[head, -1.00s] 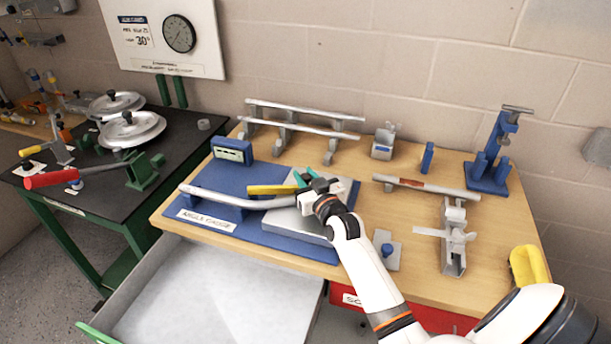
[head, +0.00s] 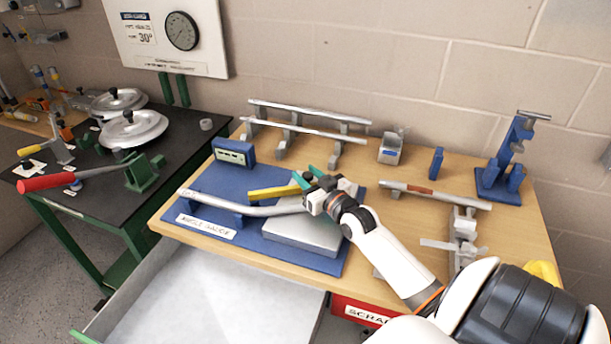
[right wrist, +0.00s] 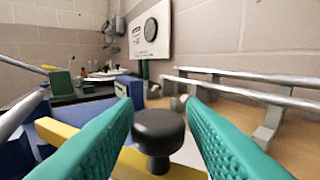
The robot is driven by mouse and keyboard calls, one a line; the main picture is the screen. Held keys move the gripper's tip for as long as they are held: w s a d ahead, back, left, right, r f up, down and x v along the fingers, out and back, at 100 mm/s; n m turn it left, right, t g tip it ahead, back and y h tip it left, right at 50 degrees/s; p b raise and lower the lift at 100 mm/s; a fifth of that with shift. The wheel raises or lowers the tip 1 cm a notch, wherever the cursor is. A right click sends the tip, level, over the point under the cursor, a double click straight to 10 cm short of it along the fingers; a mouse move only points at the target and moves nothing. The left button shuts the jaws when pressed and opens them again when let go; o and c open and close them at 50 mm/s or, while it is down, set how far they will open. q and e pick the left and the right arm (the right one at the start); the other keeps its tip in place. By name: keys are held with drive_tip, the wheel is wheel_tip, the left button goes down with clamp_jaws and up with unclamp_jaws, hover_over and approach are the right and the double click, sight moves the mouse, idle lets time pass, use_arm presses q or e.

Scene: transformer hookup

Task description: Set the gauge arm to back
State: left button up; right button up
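The angle gauge is a blue board (head: 191,208) on the wooden bench, with a label at its front edge. Its gauge arm is a yellow bar (head: 270,194), which also shows in the right wrist view (right wrist: 72,138). A black round knob (right wrist: 158,126) stands up near the bar in the right wrist view. My right gripper (head: 303,181) is over the bar's right end. Its teal fingers are apart, one on each side of the knob; whether they touch it I cannot tell. In the head view the gripper hides the bar's right end and the knob. My left gripper is not in view.
A bent metal tube (head: 235,206) lies across the board in front of the bar, near a grey block (head: 300,234). A blue box (head: 233,151) stands behind. Long rails (head: 305,129) stand on supports at the back. An open drawer (head: 205,300) is below.

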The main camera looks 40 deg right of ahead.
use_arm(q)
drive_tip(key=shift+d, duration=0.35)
use_arm(e)
drive_tip(key=shift+o, duration=0.6)
drive_tip(key=s, duration=0.3)
drive_tip(key=s+b, duration=0.1)
drive_tip(key=s, duration=0.3)
drive_tip(key=s+a, duration=0.1)
drive_tip(key=s, duration=0.2)
drive_tip(key=shift+s+a, duration=0.1)
drive_tip(key=shift+s, duration=0.2)
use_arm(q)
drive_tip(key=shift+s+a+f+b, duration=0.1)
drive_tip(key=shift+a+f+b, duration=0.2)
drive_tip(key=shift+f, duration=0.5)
use_arm(e)
drive_tip(key=shift+s+a, duration=0.1)
drive_tip(key=shift+s, duration=0.6)
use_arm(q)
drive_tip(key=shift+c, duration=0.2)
